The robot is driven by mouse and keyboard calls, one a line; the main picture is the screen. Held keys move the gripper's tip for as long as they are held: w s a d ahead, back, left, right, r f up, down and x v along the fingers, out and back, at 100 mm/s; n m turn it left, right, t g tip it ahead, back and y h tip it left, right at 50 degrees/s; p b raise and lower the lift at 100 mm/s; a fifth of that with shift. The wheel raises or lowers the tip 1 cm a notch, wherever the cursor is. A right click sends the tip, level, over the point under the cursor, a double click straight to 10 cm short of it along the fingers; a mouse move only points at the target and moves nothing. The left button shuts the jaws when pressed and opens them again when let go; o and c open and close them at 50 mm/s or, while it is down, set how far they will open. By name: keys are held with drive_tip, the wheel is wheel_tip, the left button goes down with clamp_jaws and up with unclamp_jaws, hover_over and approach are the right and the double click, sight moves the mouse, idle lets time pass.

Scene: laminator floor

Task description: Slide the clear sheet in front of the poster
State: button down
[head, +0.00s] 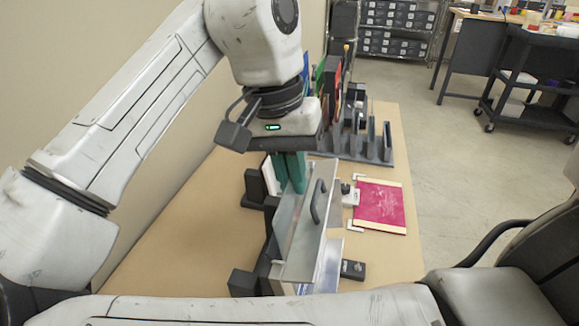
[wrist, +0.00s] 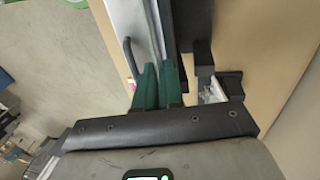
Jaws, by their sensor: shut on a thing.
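My gripper (head: 291,188) points down with its green fingers closed on the top edge of a thin upright sheet. This appears to be the clear sheet (head: 303,225), a pale grey-green panel with a dark handle (head: 319,201) on its face. In the wrist view the fingers (wrist: 158,66) pinch a narrow edge, with the panel and handle to their left. The sheet stands in or beside a dark holder (head: 243,283) on the table. I cannot make out the poster clearly; it may be hidden behind the sheet.
A red sheet with cream end strips (head: 380,204) lies on the table (head: 175,235) to the right. A grey slotted rack (head: 376,150) holding upright panels stands behind. A small dark block (head: 352,270) sits near the holder. Beyond are shelves and a black cart (head: 540,75).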

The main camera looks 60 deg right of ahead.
drive_tip(key=shift+s+f, duration=0.1)
drive_tip(key=shift+f, duration=0.4)
drive_tip(key=c, duration=1.2)
unclamp_jaws()
drive_tip(key=shift+r, duration=0.15)
drive_tip(key=r, duration=0.3)
drive_tip(key=w+r, duration=0.1)
drive_tip(key=r, duration=0.3)
drive_tip(key=w+r, duration=0.1)
drive_tip(key=r, duration=0.2)
drive_tip(key=shift+a+r, duration=0.2)
